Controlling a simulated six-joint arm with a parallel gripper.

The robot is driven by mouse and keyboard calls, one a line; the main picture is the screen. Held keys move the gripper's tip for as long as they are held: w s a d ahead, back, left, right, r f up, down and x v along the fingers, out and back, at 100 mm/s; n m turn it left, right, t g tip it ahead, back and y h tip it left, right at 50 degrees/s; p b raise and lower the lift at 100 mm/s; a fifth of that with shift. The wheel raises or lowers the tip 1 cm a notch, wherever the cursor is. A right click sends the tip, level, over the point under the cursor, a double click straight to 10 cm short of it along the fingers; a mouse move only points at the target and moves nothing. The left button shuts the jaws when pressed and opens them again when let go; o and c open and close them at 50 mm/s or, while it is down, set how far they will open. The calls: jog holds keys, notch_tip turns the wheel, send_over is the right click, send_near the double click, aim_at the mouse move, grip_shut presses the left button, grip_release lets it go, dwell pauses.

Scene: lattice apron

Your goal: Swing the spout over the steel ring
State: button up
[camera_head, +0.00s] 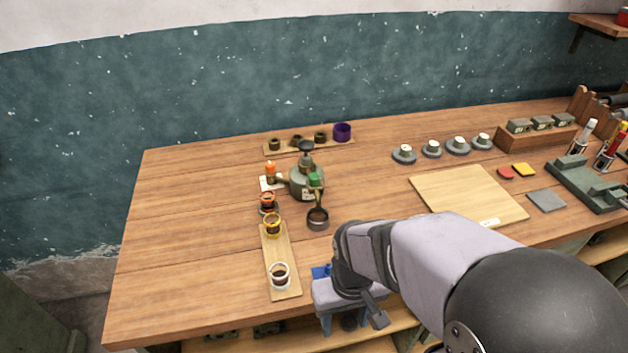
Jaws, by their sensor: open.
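A squat grey-green pot (300,188) with a dark top knob stands left of the table's middle. A short spout (281,182) seems to point left from it, near an orange-topped piece; its exact tip is too small to tell. A pale, steel-looking ring (279,267) sits around a dark cup at the front end of a narrow board. A yellow ring (272,219) and an orange-red ring (268,197) stand farther back, nearer the spout. My gripper (350,318) is open and empty at the table's front edge, right of the pale ring and well in front of the pot.
A dark round cup (318,223) with an upright handle stands beside the pot. A rack with small pots and a purple cup (342,131) lies behind. The table's left part is clear.

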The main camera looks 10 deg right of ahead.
aim_at(317, 177)
dwell(0.4)
jog(key=shift+c, duration=1.3)
jog(key=w+a+r+m+t+y+p, duration=0.1)
jog(key=w+a+r+m+y+p, duration=0.1)
jog(key=w+r+m+y, duration=0.3)
jog(key=w+a+r+m+t+y+p, duration=0.1)
jog(key=w+a+r+m+y+p, duration=0.15)
jog(key=w+m, duration=0.5)
jog(key=w+d+r+m+t+p, duration=0.1)
jog(key=w+d+m+t, duration=0.1)
jog(key=w+d+m, duration=0.1)
jog(key=w+d+r+m+t+y+p, duration=0.1)
jog(key=w+d+r+m+t, duration=0.1)
jog(key=w+m, duration=0.4)
jog(key=w+d+r+m+t+y+p, duration=0.1)
jog(key=w+d+m+t, duration=0.2)
jog(key=w+d+m, duration=0.2)
jog(key=shift+w+d+r+m+t, duration=0.1)
jog(key=shift+w+r+m+t, duration=0.05)
jog(key=shift+w, duration=0.55)
jog(key=shift+w+d+r+m+t, duration=0.1)
jog(key=shift+w+r+t, duration=0.05)
jog(key=shift+w, duration=0.5)
jog(key=shift+p+x, duration=1.25)
jog(key=shift+x, duration=1.8)
